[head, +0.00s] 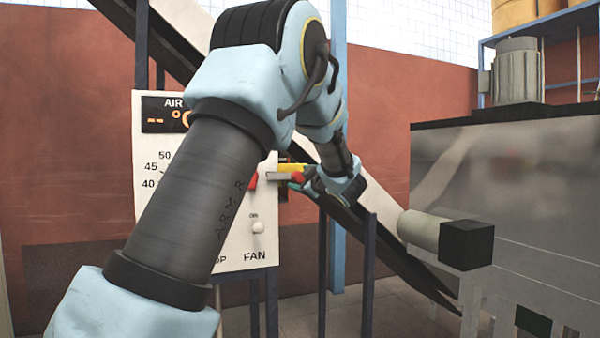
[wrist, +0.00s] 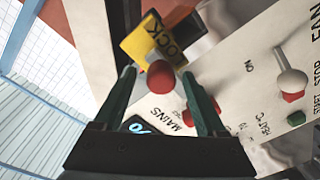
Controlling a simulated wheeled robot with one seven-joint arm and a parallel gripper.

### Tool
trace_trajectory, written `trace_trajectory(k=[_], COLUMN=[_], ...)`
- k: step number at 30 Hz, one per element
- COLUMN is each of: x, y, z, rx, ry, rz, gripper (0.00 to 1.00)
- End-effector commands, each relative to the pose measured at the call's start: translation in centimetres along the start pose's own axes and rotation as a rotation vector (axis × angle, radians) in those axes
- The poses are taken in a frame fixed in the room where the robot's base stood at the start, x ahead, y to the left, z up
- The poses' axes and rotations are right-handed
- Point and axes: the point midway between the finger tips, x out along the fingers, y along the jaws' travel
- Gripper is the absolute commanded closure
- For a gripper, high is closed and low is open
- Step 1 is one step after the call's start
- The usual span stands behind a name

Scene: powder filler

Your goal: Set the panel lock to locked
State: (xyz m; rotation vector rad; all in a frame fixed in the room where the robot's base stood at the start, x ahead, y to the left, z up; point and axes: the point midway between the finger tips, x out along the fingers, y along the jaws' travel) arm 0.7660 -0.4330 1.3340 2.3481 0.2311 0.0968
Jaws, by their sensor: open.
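The panel lock is a yellow plate (wrist: 152,38) lettered LOCK with a round red knob (wrist: 161,76) in front of it, seen in the wrist view. In the head view the yellow plate (head: 291,167) and the red knob (head: 297,178) show small at the panel's right edge. My gripper (wrist: 159,84) is open, with the red knob between its two green fingertips. A gap shows beside the knob; I cannot tell whether either finger touches it. In the head view my gripper (head: 308,184) reaches the lock from the right. The lock's set position cannot be read.
The white control panel (head: 262,238) has a FAN toggle (wrist: 291,80), a red MAINS control (wrist: 203,110) and small START and STOP buttons. My arm hides much of its front. A slanted chute (head: 400,250) runs behind, and a grey machine (head: 520,180) stands right.

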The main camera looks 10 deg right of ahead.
Motion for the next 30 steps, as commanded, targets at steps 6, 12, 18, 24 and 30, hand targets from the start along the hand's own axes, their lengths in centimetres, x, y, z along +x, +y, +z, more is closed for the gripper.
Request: trace_trajectory(k=[6,12,18,24,30], x=[1.38,1.45,1.43,1.42,1.41], y=[0.02,-0.04,-0.03,-0.03,-0.04], z=[0.03,0.09,0.08,0.07,0.09], rx=[0.0,0.0,0.0,0.0,0.0], ry=[-0.001,-0.002,-0.002,-0.002,-0.002], rz=[0.0,0.0,0.0,0.0,0.0], gripper=[0.26,0.26,0.42,0.65,0.87])
